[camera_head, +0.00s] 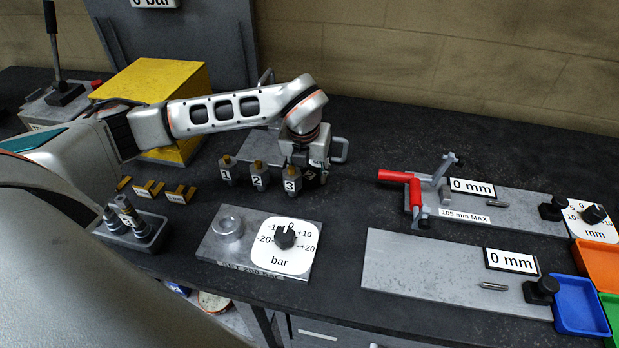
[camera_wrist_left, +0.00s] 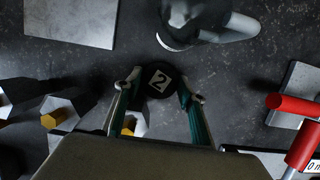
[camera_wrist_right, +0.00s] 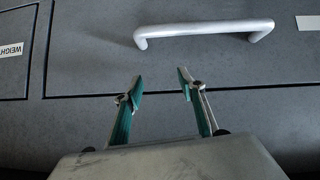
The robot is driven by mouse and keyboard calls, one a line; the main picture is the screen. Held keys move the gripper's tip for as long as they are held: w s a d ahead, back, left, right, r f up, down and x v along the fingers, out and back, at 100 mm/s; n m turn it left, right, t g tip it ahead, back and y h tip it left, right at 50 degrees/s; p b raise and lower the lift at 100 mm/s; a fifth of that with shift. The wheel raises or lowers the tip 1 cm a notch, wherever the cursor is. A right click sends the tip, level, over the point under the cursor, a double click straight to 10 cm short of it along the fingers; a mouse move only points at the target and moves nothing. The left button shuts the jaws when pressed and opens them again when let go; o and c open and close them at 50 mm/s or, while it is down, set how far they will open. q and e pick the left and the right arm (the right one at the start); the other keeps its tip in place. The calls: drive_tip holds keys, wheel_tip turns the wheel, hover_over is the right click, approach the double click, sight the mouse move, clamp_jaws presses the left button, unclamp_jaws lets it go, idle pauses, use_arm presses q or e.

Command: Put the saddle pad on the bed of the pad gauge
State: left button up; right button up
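In the head view, the left gripper (camera_head: 312,178) is low over the bench and hides the pad. Two grey gauge plates with 0 mm displays lie at the right: a front one (camera_head: 410,275) and a rear one (camera_head: 535,208). No label shows which is the pad gauge. My right gripper (camera_wrist_right: 160,82) is open and empty before a drawer front.
Several numbered posts (camera_head: 258,178) stand just left of the left gripper. A red-handled clamp (camera_head: 415,190) sits on the rear plate. A bar gauge plate (camera_head: 228,248) lies in front. Orange (camera_head: 597,262) and blue (camera_head: 580,305) trays are at the right edge.

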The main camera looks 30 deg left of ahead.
sight(309, 176)
use_arm(q)
drive_tip(key=shift+r, duration=0.15)
drive_tip(key=shift+c, duration=0.4)
drive_tip(key=shift+r, duration=0.2)
use_arm(e)
drive_tip(key=shift+w+a+r+y+b, duration=0.15)
drive_tip(key=shift+w+a+y+b, duration=0.1)
drive_tip(key=shift+a+b, duration=0.2)
drive_tip(key=shift+w+a+r+y+b, duration=0.1)
drive_tip(key=shift+w+a+y+b, duration=0.1)
drive_tip(key=shift+a+b, duration=0.2)
use_arm(q)
wheel_tip(309, 176, up, 19)
drive_tip(key=shift+r, duration=0.2)
use_arm(e)
drive_tip(key=shift+d+r, duration=0.1)
drive_tip(key=shift+d, duration=0.05)
